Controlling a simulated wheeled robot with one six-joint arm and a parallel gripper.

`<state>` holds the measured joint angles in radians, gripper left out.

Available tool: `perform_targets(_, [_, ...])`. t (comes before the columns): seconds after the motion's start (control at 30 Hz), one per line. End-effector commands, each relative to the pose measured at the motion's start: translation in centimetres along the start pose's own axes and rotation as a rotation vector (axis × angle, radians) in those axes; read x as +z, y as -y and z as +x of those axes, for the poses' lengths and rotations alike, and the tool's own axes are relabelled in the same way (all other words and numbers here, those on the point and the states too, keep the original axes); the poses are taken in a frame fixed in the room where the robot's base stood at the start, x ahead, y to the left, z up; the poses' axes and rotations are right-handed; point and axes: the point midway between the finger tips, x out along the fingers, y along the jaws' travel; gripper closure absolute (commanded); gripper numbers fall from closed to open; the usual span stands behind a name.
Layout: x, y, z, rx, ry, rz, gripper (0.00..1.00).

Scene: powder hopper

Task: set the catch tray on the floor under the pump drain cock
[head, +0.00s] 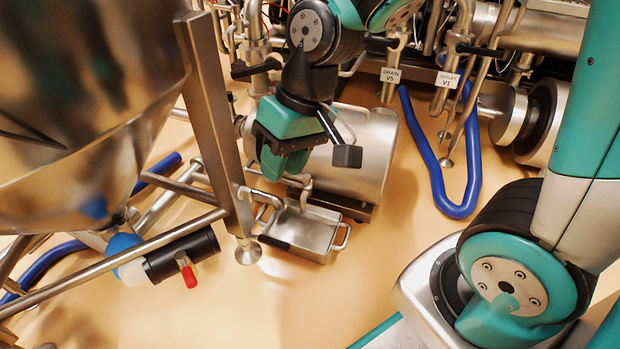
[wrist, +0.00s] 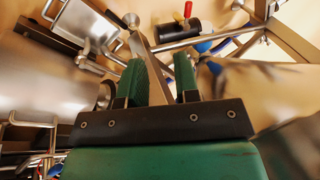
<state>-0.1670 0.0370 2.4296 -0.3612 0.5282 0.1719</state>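The catch tray (head: 318,236) is a shallow steel box with a wire handle at each side. It sits level, apparently on the floor, in front of the steel pump (head: 372,150). The drain cock (head: 306,190) hangs down at the tray's back edge in the head view. The tray also shows at the top left of the wrist view (wrist: 92,28). My gripper (head: 280,172) is above and behind the tray, in front of the pump's left end. In the wrist view its green fingers (wrist: 158,78) stand apart with nothing held between them. It is clear of the tray.
A steel hopper leg (head: 222,130) stands close left of my gripper and shows beyond the fingers in the wrist view. The steel hopper (head: 85,110) and a valve with a red handle (head: 188,272) are at left. A blue hose (head: 440,185) loops at right. Floor in front is clear.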

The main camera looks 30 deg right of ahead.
Motion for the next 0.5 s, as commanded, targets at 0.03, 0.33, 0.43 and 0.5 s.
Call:
perform_targets(0.03, [1.9, 1.6, -1.5, -0.016, 0.0, -0.093, 0.71])
perform_targets(0.33, [8.8, 5.3, -4.9, -0.059, 0.038, -0.399, 0.71])
perform_targets(0.43, [9.1, 5.4, -5.0, -0.06, 0.042, -0.411, 0.71])
perform_targets(0.5, [9.0, 5.4, -5.0, -0.06, 0.042, -0.41, 0.71])
